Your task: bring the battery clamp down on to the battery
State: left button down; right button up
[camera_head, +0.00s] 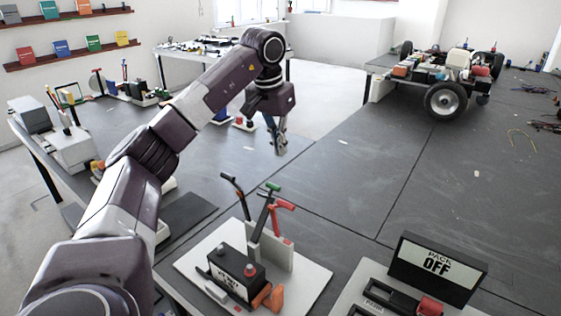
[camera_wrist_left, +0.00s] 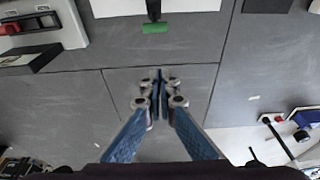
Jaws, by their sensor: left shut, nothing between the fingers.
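The black battery (camera_head: 236,272) sits on a white base plate (camera_head: 305,290) at the lower middle of the head view, with a red terminal on top. Behind it rise levers with a black grip (camera_head: 230,178), a green grip (camera_head: 273,187) and a red grip (camera_head: 284,206). An orange part (camera_head: 268,297) is at the battery's right end. I cannot tell which part is the clamp. My left gripper (camera_head: 281,150) is shut and empty, above the bench and beyond the levers. The left wrist view shows its closed fingers (camera_wrist_left: 160,82) and the green grip (camera_wrist_left: 155,28). My right gripper is not in view.
A box reading PACK OFF (camera_head: 437,267) stands at the lower right, with a red part (camera_head: 430,306) in front of it. A wheeled chassis (camera_head: 449,80) is at the back right. The dark bench (camera_head: 340,190) is mostly clear in the middle.

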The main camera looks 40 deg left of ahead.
pick_arm(q)
notch_tip(320, 180, down, 8)
jog(key=s+p, duration=0.2)
jog(key=shift+d+f, duration=0.2)
jog(key=shift+f, duration=0.05)
jog(key=shift+d, duration=0.1)
dwell(0.5)
